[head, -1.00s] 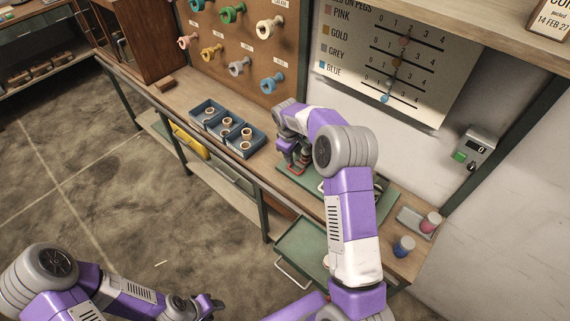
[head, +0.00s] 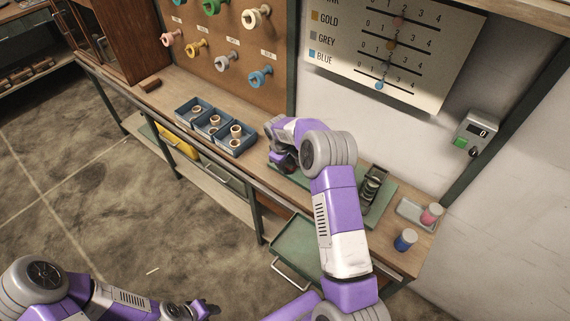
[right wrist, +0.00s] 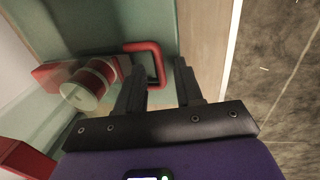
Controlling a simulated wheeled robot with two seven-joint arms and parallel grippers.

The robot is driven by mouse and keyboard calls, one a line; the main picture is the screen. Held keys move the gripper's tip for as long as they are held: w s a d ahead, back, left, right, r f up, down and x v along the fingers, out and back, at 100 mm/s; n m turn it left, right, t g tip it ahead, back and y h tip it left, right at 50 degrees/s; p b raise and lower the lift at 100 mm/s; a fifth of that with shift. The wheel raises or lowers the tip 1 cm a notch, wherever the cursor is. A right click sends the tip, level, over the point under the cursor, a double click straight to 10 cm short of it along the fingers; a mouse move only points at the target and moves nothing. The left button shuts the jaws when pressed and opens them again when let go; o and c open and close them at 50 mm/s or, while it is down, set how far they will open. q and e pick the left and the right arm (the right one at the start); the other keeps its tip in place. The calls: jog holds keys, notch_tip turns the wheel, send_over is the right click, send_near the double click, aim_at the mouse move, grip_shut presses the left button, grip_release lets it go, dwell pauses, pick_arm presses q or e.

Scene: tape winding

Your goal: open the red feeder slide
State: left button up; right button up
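In the right wrist view, the red feeder slide shows as a red U-shaped handle (right wrist: 158,62) and a red block (right wrist: 55,72) on a pale green surface. A cream roll with a red band (right wrist: 90,84) lies beside the handle. My right gripper (right wrist: 158,70) is open, with the handle's near end between its fingers; I cannot tell whether they touch it. In the head view, my right gripper (head: 283,163) is low over the bench and my arm hides the slide. My left gripper (head: 207,309) is at the bottom edge, away from the bench; its fingers are too small to read.
Blue trays with rings (head: 232,148) stand left of my right gripper. A dark coiled part (head: 372,187) stands on the green board (head: 381,207) to the right. Beyond are pink (head: 431,214) and blue (head: 405,240) jars. A green drawer (head: 300,245) sticks out in front.

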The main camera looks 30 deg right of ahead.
jog(key=shift+f, duration=0.1)
jog(key=shift+c, duration=0.2)
grip_shut()
dwell(1.2)
